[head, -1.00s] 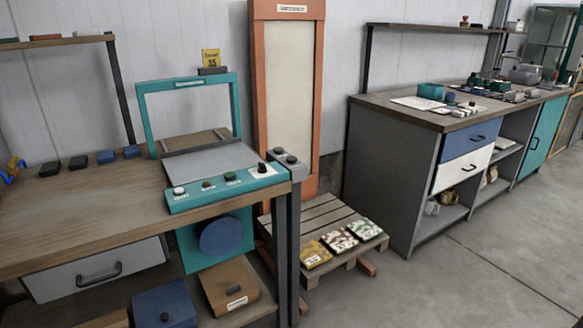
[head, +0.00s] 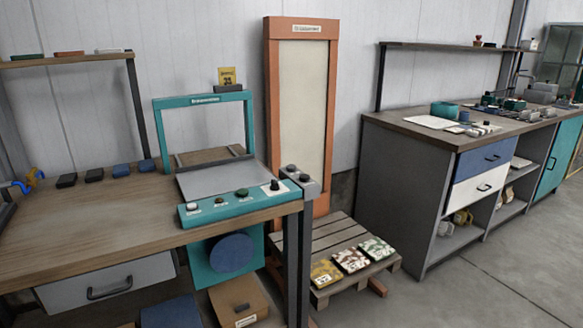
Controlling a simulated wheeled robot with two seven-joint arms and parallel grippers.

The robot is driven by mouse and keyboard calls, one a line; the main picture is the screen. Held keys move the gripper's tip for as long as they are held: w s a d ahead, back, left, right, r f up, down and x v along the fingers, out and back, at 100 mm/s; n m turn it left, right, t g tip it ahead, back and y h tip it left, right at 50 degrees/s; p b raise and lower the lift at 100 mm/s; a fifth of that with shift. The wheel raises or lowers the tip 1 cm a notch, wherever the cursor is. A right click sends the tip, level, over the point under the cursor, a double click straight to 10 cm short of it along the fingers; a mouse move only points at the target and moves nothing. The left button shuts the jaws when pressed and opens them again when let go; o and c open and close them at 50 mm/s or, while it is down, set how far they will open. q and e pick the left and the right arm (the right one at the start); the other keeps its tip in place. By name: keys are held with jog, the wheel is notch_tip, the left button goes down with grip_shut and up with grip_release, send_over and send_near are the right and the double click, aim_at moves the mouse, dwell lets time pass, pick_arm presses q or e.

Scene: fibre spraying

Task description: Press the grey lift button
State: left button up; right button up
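A teal machine frame (head: 156,130) stands on the workbench, with a sloped grey plate (head: 215,180) and a teal control panel (head: 230,209) at its front. The panel carries a whitish round button (head: 192,207), a small dark button (head: 218,201), a green button (head: 241,192) and a black knob on a white plate (head: 274,185). A grey box (head: 311,188) at the panel's right end has two dark round buttons (head: 291,168). Labels are too small to read, so I cannot tell which one is the grey lift button. Neither gripper is in view.
The wooden workbench (head: 90,215) has several small dark and blue blocks at its back. An orange-framed panel (head: 272,120) stands behind a pallet (head: 330,240) holding three patterned packs. A second bench (head: 400,185) stands right. Open floor (head: 480,290) lies at front right.

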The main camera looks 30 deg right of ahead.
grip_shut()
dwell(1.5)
